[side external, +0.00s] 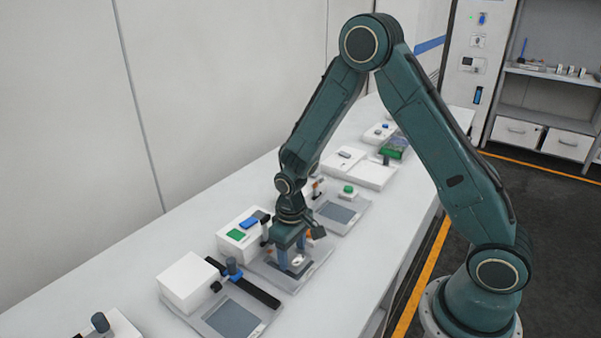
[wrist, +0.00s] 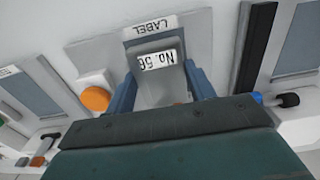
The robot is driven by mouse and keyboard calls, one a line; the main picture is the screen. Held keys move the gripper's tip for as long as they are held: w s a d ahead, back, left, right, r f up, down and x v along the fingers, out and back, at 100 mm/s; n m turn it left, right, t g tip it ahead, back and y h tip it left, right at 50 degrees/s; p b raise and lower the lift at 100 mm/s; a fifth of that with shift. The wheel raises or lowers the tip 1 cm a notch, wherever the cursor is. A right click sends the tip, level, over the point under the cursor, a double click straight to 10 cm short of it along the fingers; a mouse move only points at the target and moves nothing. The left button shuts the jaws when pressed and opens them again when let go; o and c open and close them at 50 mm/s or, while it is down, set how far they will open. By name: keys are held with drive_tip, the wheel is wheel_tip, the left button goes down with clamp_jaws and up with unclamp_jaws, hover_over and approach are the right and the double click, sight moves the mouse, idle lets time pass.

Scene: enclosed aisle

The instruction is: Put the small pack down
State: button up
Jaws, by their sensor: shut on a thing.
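The small pack (wrist: 158,75) is grey with a white "No. 56" label, which reads upside down in the wrist view. It sits between the two blue fingers of my gripper (side external: 293,265), which is shut on it. In the side view my gripper points down over the middle station's grey plate (side external: 262,265), and the fingers hide much of the pack. In the wrist view a "LABEL" strip (wrist: 162,27) lies just beyond the pack. I cannot tell whether the pack touches the plate.
A white box with green and blue parts (side external: 238,236) stands left of my gripper. An orange button (wrist: 96,99) is close by one finger. A neighbouring station has a black rail (side external: 243,283) and a dark-blue knob (side external: 232,266). The bench's front strip (side external: 345,290) is clear.

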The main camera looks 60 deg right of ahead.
sight(292, 256)
drive_tip(key=shift+f, duration=0.35)
drive_tip(key=shift+f, duration=0.1)
drive_tip(key=o, duration=1.2)
drive_tip(key=shift+r, duration=6.15)
drive_tip(key=shift+r, duration=0.1)
